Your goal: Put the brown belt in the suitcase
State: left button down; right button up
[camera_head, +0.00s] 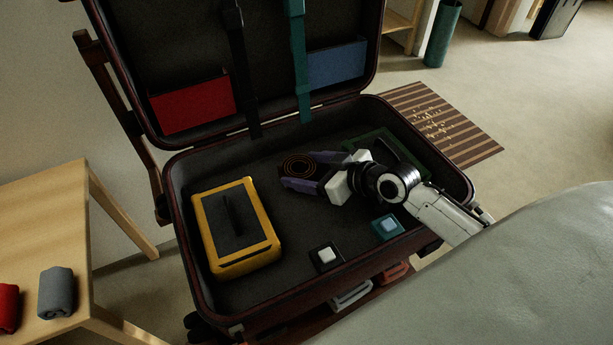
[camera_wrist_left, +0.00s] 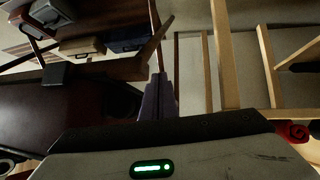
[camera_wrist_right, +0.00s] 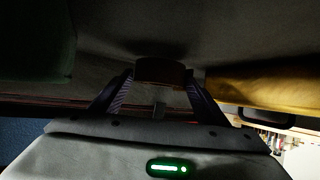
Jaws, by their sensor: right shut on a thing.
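The brown belt (camera_head: 299,162) is rolled into a dark coil with orange rings, inside the open suitcase (camera_head: 286,298), near its hinge side. My right gripper (camera_head: 300,172) is shut on the coil, with a finger on either side of it. In the right wrist view the belt (camera_wrist_right: 162,71) sits between the fingertips, close to the grey lining; I cannot tell if it touches. My left gripper (camera_wrist_left: 158,98) shows only in the left wrist view, with its fingers together and nothing seen between them.
A yellow-and-black case (camera_head: 263,248) stands in the suitcase's left part; a green-edged item (camera_head: 408,152) lies at the right, partly behind my arm. The lid holds red (camera_head: 190,107) and blue (camera_head: 337,65) pockets. A wooden table (camera_head: 40,205) with rolled cloths stands left.

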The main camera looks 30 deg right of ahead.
jog(key=shift+f, duration=0.95)
jog(key=o, duration=1.1)
jog(key=shift+o, duration=0.2)
jog(key=shift+r, duration=0.2)
jog(key=p+v, duration=0.2)
jog(key=v, duration=0.5)
jog(key=shift+s, duration=0.2)
